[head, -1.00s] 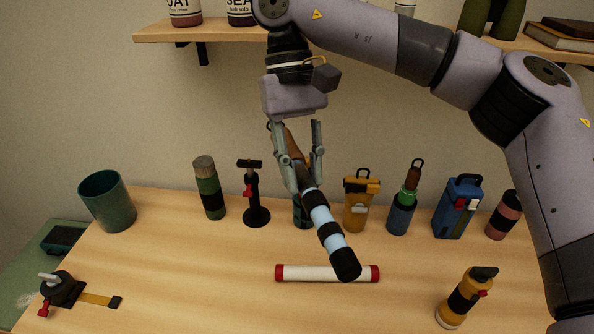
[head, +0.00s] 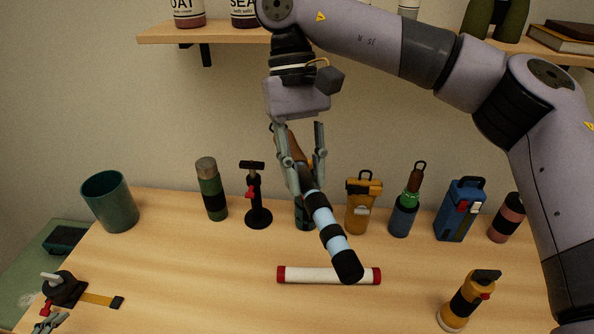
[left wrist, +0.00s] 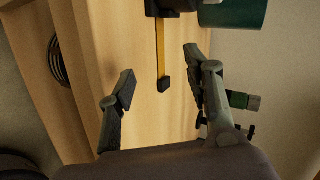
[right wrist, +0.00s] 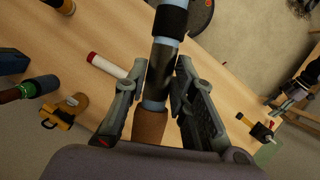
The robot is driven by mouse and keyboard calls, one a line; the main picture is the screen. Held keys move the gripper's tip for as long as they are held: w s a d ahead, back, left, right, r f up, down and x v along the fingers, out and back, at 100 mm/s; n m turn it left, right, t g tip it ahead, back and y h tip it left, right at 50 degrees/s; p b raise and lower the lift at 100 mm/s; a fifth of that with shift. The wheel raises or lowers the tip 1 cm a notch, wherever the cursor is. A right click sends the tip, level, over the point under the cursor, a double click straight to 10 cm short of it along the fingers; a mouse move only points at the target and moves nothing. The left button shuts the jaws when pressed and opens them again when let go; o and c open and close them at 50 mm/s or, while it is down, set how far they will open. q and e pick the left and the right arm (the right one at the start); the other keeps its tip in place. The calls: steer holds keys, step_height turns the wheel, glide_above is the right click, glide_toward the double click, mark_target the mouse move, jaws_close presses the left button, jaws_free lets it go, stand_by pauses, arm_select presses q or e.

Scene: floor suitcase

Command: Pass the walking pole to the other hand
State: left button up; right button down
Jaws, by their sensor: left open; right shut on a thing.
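The walking pole (head: 319,215) is light blue and black with a brown grip, and it hangs tilted over the table, its black end toward the lower right. My right gripper (head: 303,170) is shut on it near the brown grip. In the right wrist view the pole (right wrist: 160,65) runs between the fingers of my right gripper (right wrist: 157,98). My left gripper (head: 50,322) just enters the head view at the lower left corner, apart from the pole. In the left wrist view my left gripper (left wrist: 158,90) is open and empty.
A white tube with red ends (head: 330,275) lies under the pole. A teal cup (head: 110,202), a green flask (head: 211,190), a black stand (head: 256,200) and several bottles line the table's back. A black clamp with yellow strap (head: 66,288) is at left.

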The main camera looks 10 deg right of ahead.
arm_select(q)
steer(key=w+d+r+m+t+h, duration=0.1)
steer(key=w+d+r+m+h, duration=0.2)
steer(key=w+d+r+h, duration=0.45)
steer(key=w+d+r+m+t+h, duration=0.1)
steer(key=w+d+r+m+h, duration=0.2)
steer(key=d+r, duration=0.55)
steer(key=d+r+m+g+h, duration=0.8)
steer(key=d+r+m+h, duration=0.3)
steer(key=d+r, duration=0.7)
steer(key=s+d+r+m+g+y, duration=0.45)
steer(key=s+r+m+g, duration=0.35)
steer(key=m, duration=0.3)
steer(key=s+d+r+m+g+y, duration=0.4)
steer(key=s+d+r+m+g, duration=0.3)
steer(key=m+g, duration=0.35)
steer(key=m+t+y, duration=1)
steer(key=m+t, duration=0.3)
steer(key=t, duration=0.4)
glide_toward(317, 207)
steer(key=x, duration=1)
steer(key=shift+w+f, duration=0.1)
steer(key=shift+f, duration=0.1)
